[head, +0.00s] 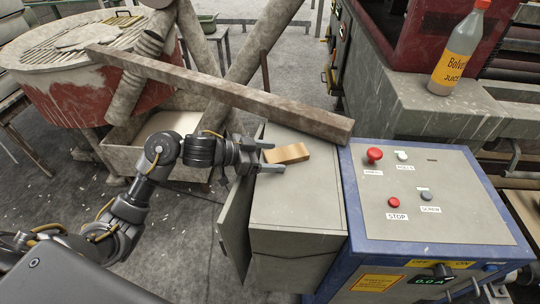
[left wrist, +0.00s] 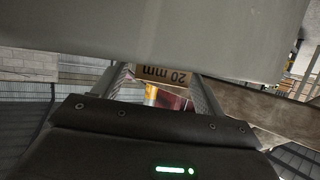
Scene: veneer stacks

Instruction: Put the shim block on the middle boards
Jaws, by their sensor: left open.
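The shim block (head: 287,153), a small tan wooden piece, lies on the grey cabinet top (head: 295,205). My left gripper (head: 272,158) is open at the block's left end, its fingers on either side of that end. In the left wrist view the block's face (left wrist: 163,75), marked "20 mm", shows between the two fingers, with no clear contact. Pale wooden boards (head: 525,212) show partly at the right edge; I cannot tell which are the middle boards. A grey part at the bottom right may be my right gripper, mostly cut off.
A long timber beam (head: 225,92) slants just behind the block. A blue-edged control panel (head: 430,200) with red buttons stands right of the cabinet. A juice bottle (head: 458,50) stands on the grey machine ledge. A red round tub (head: 90,85) is at back left.

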